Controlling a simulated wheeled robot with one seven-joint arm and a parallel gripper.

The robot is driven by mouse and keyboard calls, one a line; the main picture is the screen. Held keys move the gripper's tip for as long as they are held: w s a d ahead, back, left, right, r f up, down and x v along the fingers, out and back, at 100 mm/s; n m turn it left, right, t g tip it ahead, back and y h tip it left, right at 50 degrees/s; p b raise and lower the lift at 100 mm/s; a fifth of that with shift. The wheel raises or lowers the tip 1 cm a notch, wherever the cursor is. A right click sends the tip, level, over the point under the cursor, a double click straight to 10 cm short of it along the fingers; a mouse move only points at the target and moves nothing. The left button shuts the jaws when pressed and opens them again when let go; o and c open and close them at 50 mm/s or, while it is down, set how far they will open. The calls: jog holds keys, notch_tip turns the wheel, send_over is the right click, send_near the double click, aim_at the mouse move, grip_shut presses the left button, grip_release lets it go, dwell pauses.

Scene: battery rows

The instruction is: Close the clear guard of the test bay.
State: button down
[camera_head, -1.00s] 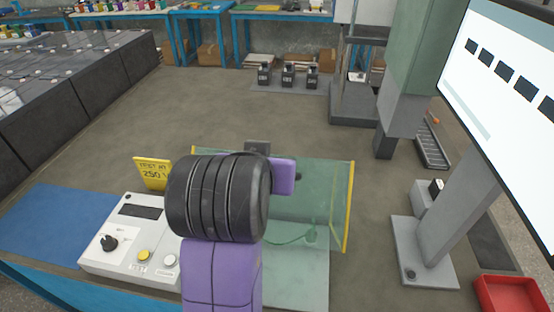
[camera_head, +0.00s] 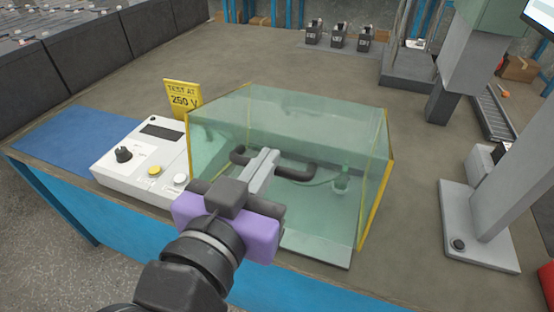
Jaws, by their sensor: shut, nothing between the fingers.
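The test bay's clear guard (camera_head: 320,120) is a green-tinted box shape with yellow edges, in the middle of the view. It stands over the bay, with a pale base plate (camera_head: 318,250) showing at its front. I cannot tell whether it is fully down. A dark bar handle (camera_head: 298,174) crosses its front. My gripper (camera_head: 265,165) is shut and empty, its pale fingers reaching up to the handle; I cannot tell whether they touch it. A small greenish fitting (camera_head: 341,180) and a thin cable show through the guard. My wrist hides the guard's lower left front.
A white control box (camera_head: 140,160) with a black knob and buttons stands left of the guard. A yellow "TEST AT 250 V" sign (camera_head: 183,95) is behind it. A grey stand (camera_head: 480,225) is at right.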

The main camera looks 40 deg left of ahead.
jog(key=s+d+f+t+b, duration=0.1)
jog(key=s+f+t+b, duration=0.2)
jog(key=f+b, duration=0.6)
jog(key=s+b, duration=0.2)
jog(key=b, duration=0.1)
jog(key=shift+d+y, duration=0.25)
jog(key=shift+y, duration=0.15)
jog(key=shift+a+f, duration=0.1)
jog(key=shift+f, duration=0.1)
jog(key=shift+s, duration=0.15)
jog(key=r+v, duration=0.1)
jog(key=v, duration=0.6)
jog(key=shift+s+d, duration=0.25)
jog(key=shift+s, duration=0.05)
